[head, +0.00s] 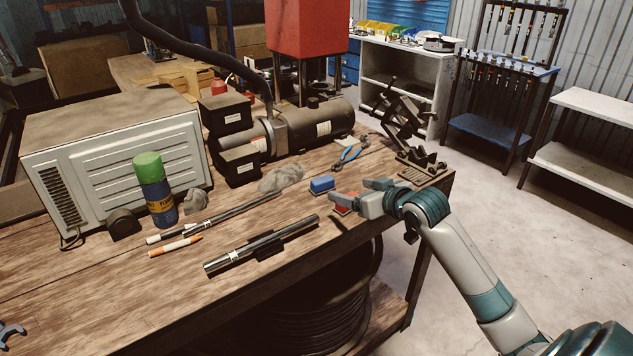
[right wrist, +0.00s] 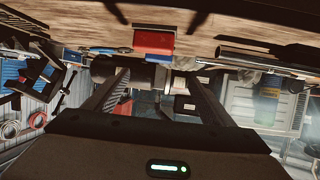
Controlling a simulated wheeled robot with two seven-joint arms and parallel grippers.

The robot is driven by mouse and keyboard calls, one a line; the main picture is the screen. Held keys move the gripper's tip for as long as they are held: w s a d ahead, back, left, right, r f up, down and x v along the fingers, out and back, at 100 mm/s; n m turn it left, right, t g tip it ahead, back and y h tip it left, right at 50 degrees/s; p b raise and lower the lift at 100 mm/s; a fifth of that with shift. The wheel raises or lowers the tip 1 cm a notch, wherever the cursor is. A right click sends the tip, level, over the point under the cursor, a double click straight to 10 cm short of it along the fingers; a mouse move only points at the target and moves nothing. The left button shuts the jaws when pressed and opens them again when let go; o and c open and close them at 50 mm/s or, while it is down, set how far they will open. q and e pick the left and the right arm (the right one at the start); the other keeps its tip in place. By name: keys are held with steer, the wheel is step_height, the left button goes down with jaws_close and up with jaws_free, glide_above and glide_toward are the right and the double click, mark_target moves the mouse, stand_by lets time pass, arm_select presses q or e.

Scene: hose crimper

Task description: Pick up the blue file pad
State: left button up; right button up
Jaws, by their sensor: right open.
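The blue file pad (head: 321,184) is a small blue block lying on the wooden workbench near its front edge. My right gripper (head: 350,191) is open and empty, just to the right of the blue pad, its fingers pointing toward it. I see no contact with the pad. The blue pad also shows in the right wrist view (right wrist: 158,58), ahead of the gap between the fingers (right wrist: 160,78) and partly hidden behind a red pad (right wrist: 154,41). A small blue-grey part at the lower left edge of the head view looks like my left gripper (head: 11,332); its jaws are unclear.
The red pad lies close beside the right gripper, partly covered by it. A metal tube (head: 262,245) lies to the left. Blue-handled pliers (head: 350,153) and a black stand (head: 405,125) are behind. A duster (head: 281,178), spray can (head: 155,190) and grey machine (head: 120,160) stand farther left.

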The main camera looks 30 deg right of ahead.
steer(key=p, duration=0.3)
glide_toward(325, 181)
steer(key=x, duration=0.4)
steer(key=shift+w+a+f, duration=0.2)
steer(key=shift+w, duration=0.15)
arm_select(q)
steer(key=shift+s+a+r, duration=0.1)
steer(key=shift+s+r, duration=0.3)
steer(key=shift+r, duration=0.4)
steer(key=shift+s+r, duration=0.35)
steer(key=shift+r, duration=0.4)
arm_select(e)
steer(key=shift+w+f, duration=0.3)
steer(key=shift+w, duration=0.3)
steer(key=shift+w+d+f+p, duration=0.1)
steer(key=shift+w+p, duration=0.55)
steer(key=shift+w, duration=0.1)
steer(key=shift+p+x, duration=0.5)
steer(key=shift+x, duration=1.4)
arm_select(q)
step_height(325, 181, up, 2)
steer(key=shift+r, duration=0.1)
arm_select(e)
steer(key=shift+s+d+f, duration=0.1)
